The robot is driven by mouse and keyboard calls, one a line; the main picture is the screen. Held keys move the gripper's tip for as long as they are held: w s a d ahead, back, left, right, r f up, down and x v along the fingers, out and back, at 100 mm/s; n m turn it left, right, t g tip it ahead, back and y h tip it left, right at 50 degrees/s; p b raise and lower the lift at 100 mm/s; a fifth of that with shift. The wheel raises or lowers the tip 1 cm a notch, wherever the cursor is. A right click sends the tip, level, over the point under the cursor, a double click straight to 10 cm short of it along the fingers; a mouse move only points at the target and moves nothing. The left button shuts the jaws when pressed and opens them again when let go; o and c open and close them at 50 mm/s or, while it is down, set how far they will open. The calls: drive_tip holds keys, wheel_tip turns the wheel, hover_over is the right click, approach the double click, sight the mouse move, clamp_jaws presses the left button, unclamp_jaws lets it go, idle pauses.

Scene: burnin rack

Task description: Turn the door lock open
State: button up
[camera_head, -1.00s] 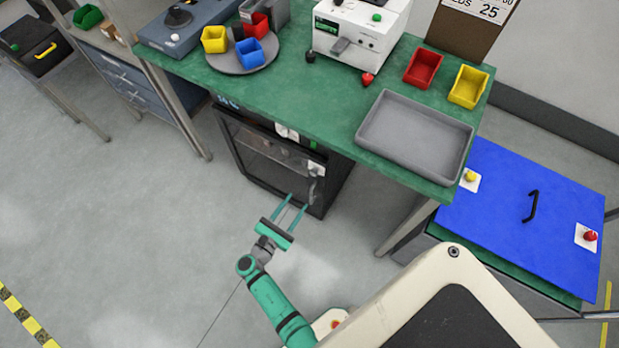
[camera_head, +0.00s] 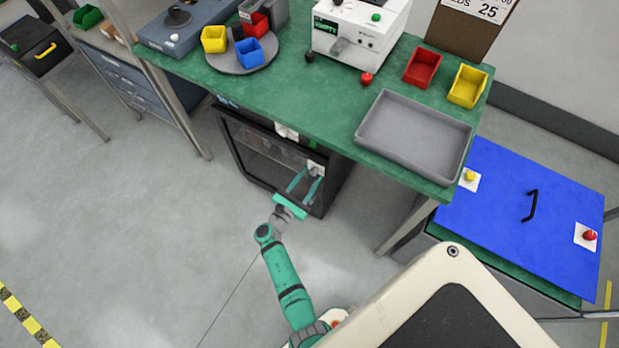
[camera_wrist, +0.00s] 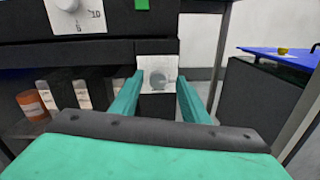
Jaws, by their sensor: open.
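The door lock (camera_wrist: 158,74) is a round grey knob on a white plate, on the front of the dark cabinet (camera_wrist: 100,52). In the wrist view it sits between and beyond the fingertips of my gripper (camera_wrist: 158,82). My gripper is open, with its two green fingers pointing at the lock from either side. In the head view my gripper (camera_head: 303,181) is close to the right side of the cabinet's front (camera_head: 265,155), and the lock plate (camera_head: 315,168) shows just above the fingertips. I cannot tell whether the fingers touch the lock.
The cabinet stands under a green bench (camera_head: 310,100) holding bins, a grey tray (camera_head: 415,135) and instruments. A dial (camera_wrist: 70,8) is above the lock at left. Bottles (camera_wrist: 35,105) show behind the cabinet's glass. A blue-topped box (camera_head: 520,215) stands at right. The floor at left is clear.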

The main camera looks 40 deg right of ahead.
drive_tip(key=shift+w, duration=0.1)
clamp_jaws()
drive_tip(key=c, duration=1.1)
unclamp_jaws()
drive_tip(key=shift+m, duration=0.3)
drive_tip(key=shift+o, duration=0.2)
drive_tip(key=m, duration=0.8)
drive_tip(key=shift+m+y, duration=0.3)
drive_tip(key=shift+m, duration=0.1)
drive_tip(key=m, duration=0.3)
drive_tip(key=shift+m, duration=0.3)
drive_tip(key=m, duration=0.4)
drive_tip(key=shift+d+m, duration=0.15)
drive_tip(key=shift+m, duration=0.15)
drive_tip(key=shift+s, duration=0.2)
